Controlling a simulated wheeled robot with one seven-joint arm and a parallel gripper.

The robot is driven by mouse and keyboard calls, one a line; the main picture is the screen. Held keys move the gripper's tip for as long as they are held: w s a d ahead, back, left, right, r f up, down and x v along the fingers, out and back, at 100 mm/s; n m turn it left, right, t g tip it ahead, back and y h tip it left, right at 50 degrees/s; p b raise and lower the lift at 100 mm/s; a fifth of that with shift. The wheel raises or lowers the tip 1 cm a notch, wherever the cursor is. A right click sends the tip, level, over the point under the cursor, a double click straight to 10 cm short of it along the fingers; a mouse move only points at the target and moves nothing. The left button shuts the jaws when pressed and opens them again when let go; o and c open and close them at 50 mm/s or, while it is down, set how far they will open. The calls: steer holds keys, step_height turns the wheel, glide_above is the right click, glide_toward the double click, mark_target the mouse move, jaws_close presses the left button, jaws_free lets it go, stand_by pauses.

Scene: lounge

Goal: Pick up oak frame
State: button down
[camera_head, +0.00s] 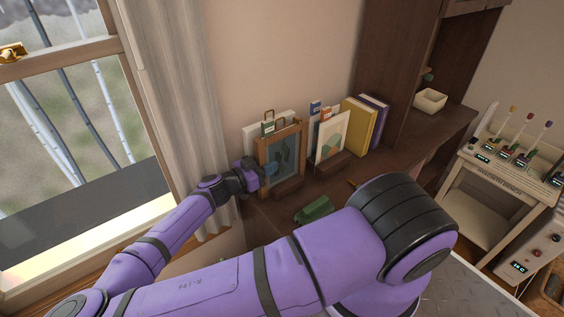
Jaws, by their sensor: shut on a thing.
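The oak frame (269,152) stands nearly upright on the dark wooden desk, left of the books. It is a brown wooden frame around a dark blue-green picture. My gripper (262,176) is at the frame's left side, shut on it. The fingertips are small and partly hidden against the frame. I cannot tell whether the frame's bottom edge touches the desk.
Behind the frame are pale boards or folders. To its right stand a leaf print (332,136), a yellow book (358,125) and a purple book (377,112). A green object (314,209) lies in front. A window and curtain (185,95) are left.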

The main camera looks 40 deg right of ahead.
mark_target(265, 122)
steer(key=shift+r, duration=0.1)
step_height(265, 122, up, 18)
steer(key=shift+f, duration=0.1)
stand_by(0.5)
stand_by(0.7)
